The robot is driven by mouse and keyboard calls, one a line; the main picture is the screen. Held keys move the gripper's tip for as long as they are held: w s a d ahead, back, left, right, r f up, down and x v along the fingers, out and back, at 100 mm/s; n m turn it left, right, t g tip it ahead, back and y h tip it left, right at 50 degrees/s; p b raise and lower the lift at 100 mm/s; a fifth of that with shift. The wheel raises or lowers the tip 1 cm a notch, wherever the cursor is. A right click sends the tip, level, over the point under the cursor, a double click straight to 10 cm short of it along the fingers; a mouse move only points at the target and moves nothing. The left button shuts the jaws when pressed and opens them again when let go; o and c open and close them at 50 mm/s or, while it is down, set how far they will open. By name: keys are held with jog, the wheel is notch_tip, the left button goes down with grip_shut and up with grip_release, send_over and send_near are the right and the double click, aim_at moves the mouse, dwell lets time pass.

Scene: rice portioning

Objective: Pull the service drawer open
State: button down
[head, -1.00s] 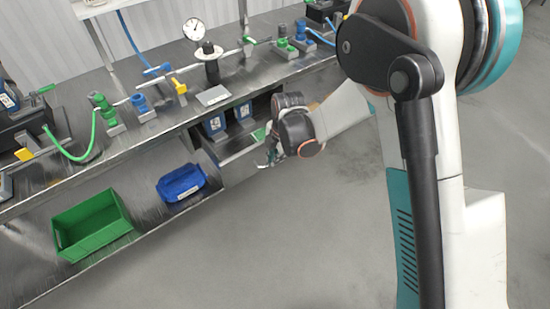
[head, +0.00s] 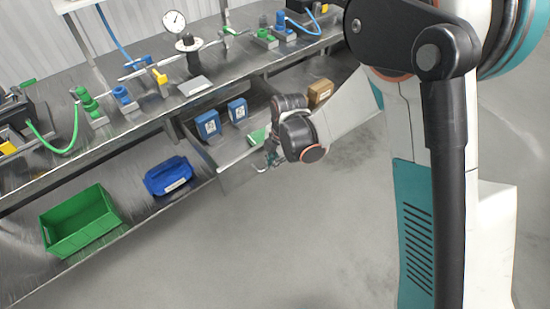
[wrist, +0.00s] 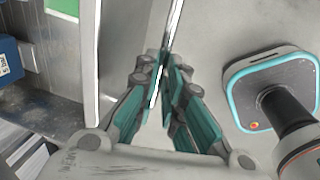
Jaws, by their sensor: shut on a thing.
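The service drawer (head: 236,174) is pulled out from under the bench in the head view, with its inside showing. It holds two blue boxes (head: 208,125), a green item (head: 257,137) and a brown box (head: 320,92). My gripper (head: 270,160) is at the drawer's front, and my wrist hides part of it. In the wrist view the fingers (wrist: 165,72) are shut on the thin bar handle (wrist: 174,28) in front of the drawer's front edge (wrist: 90,65). A blue box (wrist: 9,58) and the green item (wrist: 60,6) show inside.
A green crate (head: 80,240) and a blue bin (head: 166,177) stand on the lower shelf to the left. The bench top (head: 58,95) carries a gauge, valves and hoses. The grey floor (head: 250,245) before the drawer is clear.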

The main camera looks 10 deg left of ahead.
jog(key=c, duration=1.7)
grip_release()
jog(key=shift+r, duration=0.1)
jog(key=r, duration=0.4)
jog(key=s+d+r, duration=0.1)
jog(key=r, duration=0.6)
jog(key=shift+s+d+r, duration=0.25)
jog(key=shift+d+r, duration=0.05)
jog(key=shift+d, duration=0.1)
